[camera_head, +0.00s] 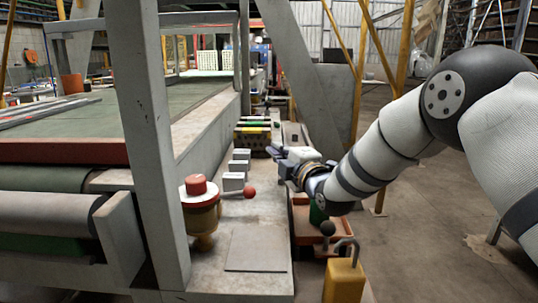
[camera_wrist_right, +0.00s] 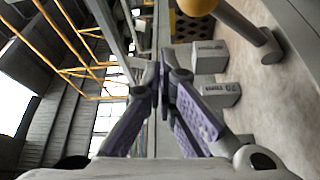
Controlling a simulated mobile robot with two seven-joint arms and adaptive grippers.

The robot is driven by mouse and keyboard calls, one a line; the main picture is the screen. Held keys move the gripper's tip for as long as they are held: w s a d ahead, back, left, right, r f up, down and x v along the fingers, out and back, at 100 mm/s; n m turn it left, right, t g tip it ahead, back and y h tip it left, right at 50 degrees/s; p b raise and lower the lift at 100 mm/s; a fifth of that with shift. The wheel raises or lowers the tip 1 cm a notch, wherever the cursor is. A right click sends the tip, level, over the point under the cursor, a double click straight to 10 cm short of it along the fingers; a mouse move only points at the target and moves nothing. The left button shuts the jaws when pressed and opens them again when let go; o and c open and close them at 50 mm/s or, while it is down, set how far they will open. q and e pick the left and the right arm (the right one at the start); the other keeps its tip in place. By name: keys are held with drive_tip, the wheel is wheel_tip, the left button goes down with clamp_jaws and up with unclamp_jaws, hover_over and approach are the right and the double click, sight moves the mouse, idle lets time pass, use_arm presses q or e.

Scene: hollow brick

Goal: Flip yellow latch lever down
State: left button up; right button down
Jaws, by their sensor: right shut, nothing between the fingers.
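A rounded yellow knob (camera_wrist_right: 208,10) on a grey shaft shows at the top edge of the right wrist view. It looks like the latch lever, but its full shape is cut off by the frame. I cannot pick it out in the head view, where my right gripper and arm cover that area. My right gripper (camera_head: 277,153) reaches in from the right over the narrow ledge beside the conveyor. In the right wrist view its purple-padded fingers (camera_wrist_right: 160,78) meet at the tips, shut and empty, apart from the knob. My left gripper is not in view.
Small grey blocks (camera_head: 235,181) stand on the ledge, before a perforated black and yellow block (camera_head: 252,138). A red-topped valve (camera_head: 197,187) with a red-balled lever stands left. A yellow box (camera_head: 343,283) with a grey hook is in front. An orange tray (camera_head: 304,228) lies below my wrist.

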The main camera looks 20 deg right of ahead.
drive_tip(key=shift+f, duration=0.15)
wheel_tip(320, 180, up, 10)
idle(0.5)
drive_tip(key=shift+s+a, duration=0.1)
drive_tip(key=shift+a, duration=0.05)
